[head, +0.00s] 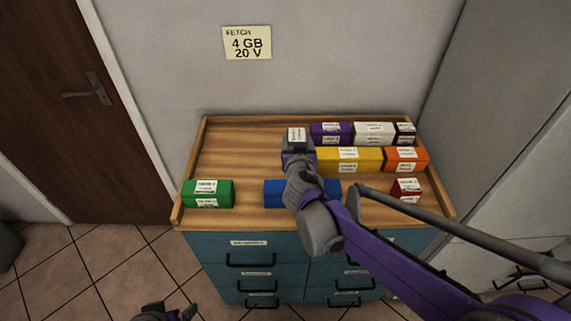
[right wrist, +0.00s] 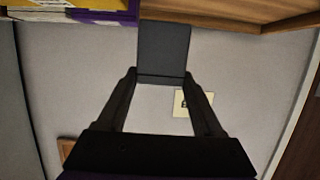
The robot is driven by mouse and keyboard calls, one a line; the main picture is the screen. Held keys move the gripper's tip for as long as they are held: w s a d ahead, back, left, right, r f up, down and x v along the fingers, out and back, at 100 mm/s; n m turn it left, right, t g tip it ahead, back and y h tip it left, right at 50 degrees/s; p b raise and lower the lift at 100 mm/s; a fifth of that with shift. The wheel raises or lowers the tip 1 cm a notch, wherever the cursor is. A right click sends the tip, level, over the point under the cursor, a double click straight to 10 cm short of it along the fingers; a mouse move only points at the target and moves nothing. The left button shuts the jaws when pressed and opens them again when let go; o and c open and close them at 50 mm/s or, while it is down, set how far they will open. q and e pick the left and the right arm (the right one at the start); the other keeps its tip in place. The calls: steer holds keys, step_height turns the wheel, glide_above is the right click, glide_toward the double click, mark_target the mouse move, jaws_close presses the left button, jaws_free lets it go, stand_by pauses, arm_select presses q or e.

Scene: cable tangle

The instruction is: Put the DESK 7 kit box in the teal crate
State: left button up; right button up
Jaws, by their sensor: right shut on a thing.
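My right gripper (head: 298,154) is shut on a dark grey box (head: 297,135) with a white label, above the wooden top of the chest. In the right wrist view the same box (right wrist: 164,48) sits between the two fingertips (right wrist: 162,82). Its label is too small to read, so I cannot tell whether it is the DESK 7 kit box. A part of my left arm or gripper (head: 165,312) shows at the bottom edge of the head view; its jaws are not clear. I see no teal crate in either view.
The tray-like top (head: 240,150) of a teal drawer chest (head: 235,270) holds a green box (head: 207,194), blue box (head: 275,193), yellow box (head: 348,160), orange box (head: 405,160), red box (head: 407,190), purple box (head: 330,133) and white box (head: 373,133). A note (head: 247,43) hangs behind. The top's left back is clear.

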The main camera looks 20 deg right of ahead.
steer(key=shift+w+a+f, duration=0.25)
steer(key=shift+a+f, duration=0.15)
steer(key=shift+a, duration=0.05)
step_height(320, 180, down, 4)
steer(key=shift+f+b, duration=0.15)
steer(key=shift+b, duration=0.5)
steer(key=shift+f+b, duration=0.4)
steer(key=shift+f, duration=1.75)
steer(key=shift+f, duration=0.15)
steer(key=o, duration=1.4)
steer(key=shift+o, duration=0.2)
